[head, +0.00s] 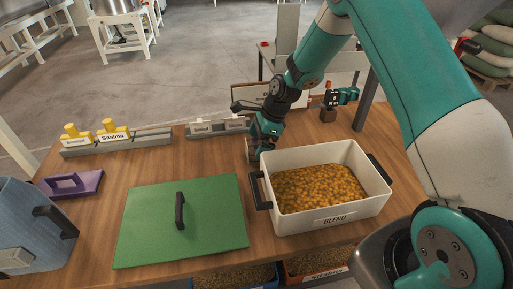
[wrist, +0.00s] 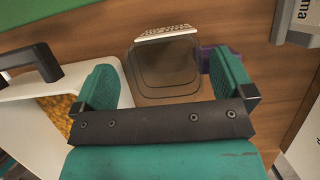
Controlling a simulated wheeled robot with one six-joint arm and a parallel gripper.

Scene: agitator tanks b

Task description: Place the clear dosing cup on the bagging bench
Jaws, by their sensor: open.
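The clear dosing cup (wrist: 168,72) stands on the wooden bench top (wrist: 250,28) in the wrist view, see-through with a rounded-square outline. A white ribbed strip (wrist: 166,33) lies along its far edge. My gripper (wrist: 165,82) is open, with one green finger on each side of the cup; I cannot tell whether they touch it. A purple piece (wrist: 204,58) shows beside the right finger. In the head view my gripper (head: 262,143) is low over the bench (head: 110,163), left of the BLEND bin, and mostly hides the cup. No label shows which bench is the bagging bench.
The white BLEND bin (head: 330,217) of orange pieces stands close right of my gripper. A green lid (head: 155,220) with a black handle lies left. A purple tray (head: 75,184) lies far left.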

